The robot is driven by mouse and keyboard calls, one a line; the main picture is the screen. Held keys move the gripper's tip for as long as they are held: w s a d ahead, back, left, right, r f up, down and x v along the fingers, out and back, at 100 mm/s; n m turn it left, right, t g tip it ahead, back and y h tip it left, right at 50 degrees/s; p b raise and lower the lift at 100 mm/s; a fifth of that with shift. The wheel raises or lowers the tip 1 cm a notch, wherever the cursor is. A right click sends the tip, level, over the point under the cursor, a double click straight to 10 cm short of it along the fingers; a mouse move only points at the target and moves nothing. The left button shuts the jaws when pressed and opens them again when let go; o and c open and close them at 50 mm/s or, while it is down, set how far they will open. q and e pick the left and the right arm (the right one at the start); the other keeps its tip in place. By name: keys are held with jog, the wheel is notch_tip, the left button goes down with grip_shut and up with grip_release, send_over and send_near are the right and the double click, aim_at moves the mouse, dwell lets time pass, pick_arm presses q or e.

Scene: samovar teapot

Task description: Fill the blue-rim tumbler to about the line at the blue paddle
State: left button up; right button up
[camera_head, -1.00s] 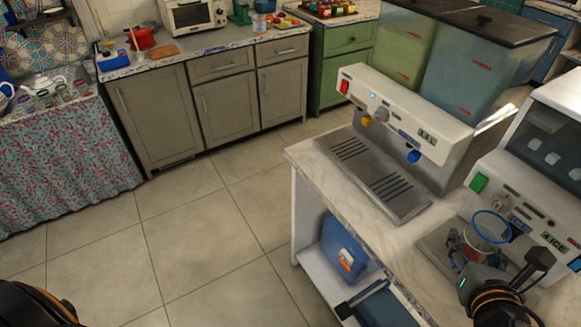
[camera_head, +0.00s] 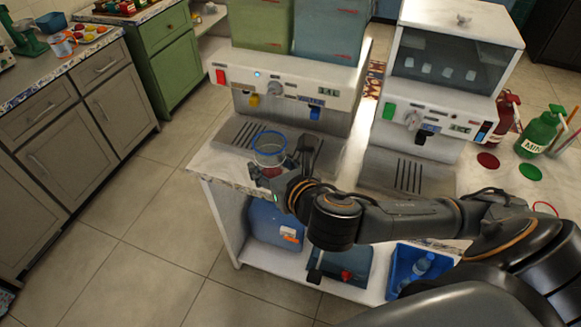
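The clear blue-rim tumbler (camera_head: 268,143) is upright in front of the two-tank dispenser (camera_head: 290,88), near the left part of its slotted drip tray (camera_head: 242,133). My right gripper (camera_head: 277,163) is shut around its lower part, which is mostly hidden. I cannot tell what is inside it. The blue paddle (camera_head: 316,113) is on the dispenser's front, right of and behind the tumbler. The yellow paddle (camera_head: 253,100) is almost straight behind the tumbler. My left gripper is out of view.
The ice machine (camera_head: 434,120), with a green switch and dark paddle, stands to the right. Green (camera_head: 543,132) and red (camera_head: 506,108) bottles stand beyond it. A blue container (camera_head: 274,222) and a blue crate (camera_head: 413,268) sit on the shelf below.

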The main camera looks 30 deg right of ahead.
jog(key=w+d+f+p, duration=0.4)
jog(key=w+f, duration=0.1)
jog(key=w, duration=0.4)
jog(key=d+f, duration=0.2)
jog(key=f, duration=0.1)
jog(key=d+f+p, duration=0.1)
jog(key=d+f, duration=0.1)
jog(key=f, duration=0.2)
jog(key=d+f+p, duration=0.1)
jog(key=d+f, duration=0.1)
jog(key=f, duration=0.1)
jog(key=shift+d+f, duration=0.2)
jog(key=shift+d, duration=0.1)
jog(key=shift+f, duration=0.2)
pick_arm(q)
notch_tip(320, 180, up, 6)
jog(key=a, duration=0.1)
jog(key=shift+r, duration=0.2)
pick_arm(e)
jog(key=shift+d, duration=0.1)
